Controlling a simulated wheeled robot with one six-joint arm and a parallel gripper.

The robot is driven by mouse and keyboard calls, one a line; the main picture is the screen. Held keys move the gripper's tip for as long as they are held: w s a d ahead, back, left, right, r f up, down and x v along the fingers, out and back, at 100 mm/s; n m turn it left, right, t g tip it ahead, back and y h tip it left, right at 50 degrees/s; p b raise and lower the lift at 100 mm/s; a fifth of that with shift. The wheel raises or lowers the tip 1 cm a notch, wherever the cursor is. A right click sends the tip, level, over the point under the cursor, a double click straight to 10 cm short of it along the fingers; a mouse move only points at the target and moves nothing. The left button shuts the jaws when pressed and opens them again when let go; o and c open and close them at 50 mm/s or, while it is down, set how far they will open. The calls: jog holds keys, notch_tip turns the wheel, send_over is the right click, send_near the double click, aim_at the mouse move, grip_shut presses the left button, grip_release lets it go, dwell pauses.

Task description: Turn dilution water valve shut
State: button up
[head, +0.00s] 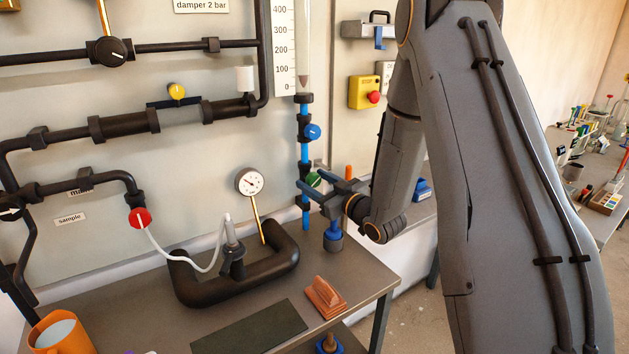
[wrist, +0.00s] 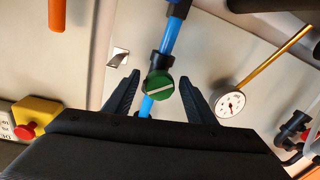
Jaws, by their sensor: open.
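A green round valve knob (head: 313,180) sits low on a vertical blue pipe (head: 305,150) on the wall panel. In the wrist view the green knob (wrist: 160,86) shows a pale line across its face, slanted relative to the blue pipe (wrist: 171,37). My gripper (head: 309,190) is at the green knob, coming from the right. In the wrist view my open gripper (wrist: 159,77) has one finger on each side of the knob, with gaps visible on both sides. A blue knob (head: 312,131) sits higher on the same pipe. No label naming either knob is readable.
A pressure gauge (head: 250,182) stands left of the blue pipe. A red valve (head: 140,217) with a white hose is further left. A yellow box with a red button (head: 364,93) is on the right wall. The bench (head: 150,295) below holds a brown block (head: 325,297).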

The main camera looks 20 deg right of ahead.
jog(key=c, duration=1)
jog(key=shift+m, duration=0.4)
jog(key=m, duration=0.2)
jog(key=shift+a+m+b, duration=0.1)
jog(key=shift+m+b, duration=0.3)
jog(key=shift+m+t, duration=0.3)
jog(key=shift+m, duration=1.6)
jog(key=o, duration=1)
jog(key=shift+a, duration=0.1)
